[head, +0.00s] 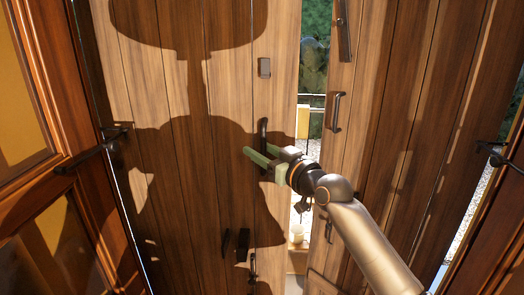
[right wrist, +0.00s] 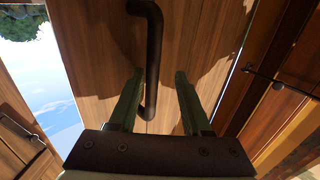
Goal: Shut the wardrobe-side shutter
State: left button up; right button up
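Two plank wood shutters stand in front of me in the head view, the left one (head: 185,150) and the right one (head: 385,130). A gap between them shows the outdoors. I cannot tell for sure which is the wardrobe-side one. The left shutter has a dark bar handle (head: 263,133) near its free edge. My right gripper (head: 258,149) is open at this handle. In the right wrist view the handle (right wrist: 152,60) lies between the two green fingers (right wrist: 158,78), nearer the left finger; contact is not clear. My left gripper is not in view.
The right shutter has its own handle (head: 336,112). A panelled wooden leaf (head: 45,130) with a dark latch bar (head: 92,152) stands at the left. Another latch (head: 495,155) is at the right. A small plate (head: 264,67) sits above the left shutter's handle.

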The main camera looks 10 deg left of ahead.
jog(key=shift+d, duration=0.15)
jog(key=shift+s+d, duration=0.25)
jog(key=shift+d, duration=0.1)
jog(key=v, duration=1.1)
jog(key=shift+s, duration=0.3)
jog(key=shift+d, duration=0.1)
